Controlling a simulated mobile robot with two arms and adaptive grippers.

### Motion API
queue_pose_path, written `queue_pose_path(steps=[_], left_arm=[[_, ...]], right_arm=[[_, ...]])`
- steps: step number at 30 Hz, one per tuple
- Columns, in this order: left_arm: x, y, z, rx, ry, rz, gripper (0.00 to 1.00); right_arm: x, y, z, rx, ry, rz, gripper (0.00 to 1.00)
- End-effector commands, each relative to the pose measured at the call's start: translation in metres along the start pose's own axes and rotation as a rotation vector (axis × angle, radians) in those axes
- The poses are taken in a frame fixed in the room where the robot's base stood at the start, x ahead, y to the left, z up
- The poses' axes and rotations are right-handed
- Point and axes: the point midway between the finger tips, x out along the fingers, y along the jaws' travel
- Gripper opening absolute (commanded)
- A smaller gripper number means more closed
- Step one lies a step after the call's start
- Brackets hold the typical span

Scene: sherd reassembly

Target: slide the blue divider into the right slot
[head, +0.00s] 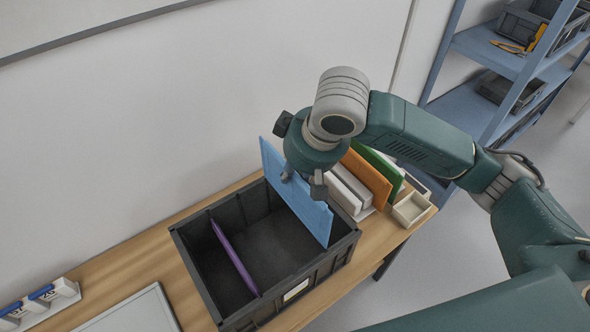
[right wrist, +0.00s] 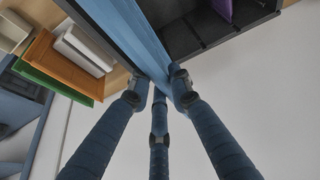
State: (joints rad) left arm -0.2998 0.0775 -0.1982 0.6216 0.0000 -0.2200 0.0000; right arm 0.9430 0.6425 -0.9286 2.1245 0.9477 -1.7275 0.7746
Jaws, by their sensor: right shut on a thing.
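The blue divider (head: 300,208) is a flat light-blue panel, upright over the right part of the black crate (head: 331,263). My right gripper (head: 303,184) is shut on its upper edge, and the right wrist view shows the fingers (right wrist: 157,90) around the panel (right wrist: 128,35). The divider's lower part is inside the crate's outline. I cannot tell whether its edges are in the right slot, which is hidden behind it. A purple divider (head: 235,258) stands across the crate's left part. My left gripper is not in view.
Right of the crate, a rack holds white, orange (head: 367,180) and green (head: 377,167) panels, with a small tray (head: 411,209) beside it. Left on the wooden table (head: 129,265) are a flat framed panel (head: 135,312) and blue-and-white boxes (head: 40,299). A wall stands behind.

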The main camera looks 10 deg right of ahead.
Motion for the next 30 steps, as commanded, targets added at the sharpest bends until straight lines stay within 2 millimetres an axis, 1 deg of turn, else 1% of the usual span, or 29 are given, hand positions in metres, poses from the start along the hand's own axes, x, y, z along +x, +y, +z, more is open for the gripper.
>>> queue_pose_path(steps=[11,30], left_arm=[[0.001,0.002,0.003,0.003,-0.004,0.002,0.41],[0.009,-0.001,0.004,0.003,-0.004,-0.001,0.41]], right_arm=[[0.001,0.0,0.0,0.001,0.001,0.0,0.0],[0.024,0.001,0.01,0.001,0.0,0.001,0.0]])
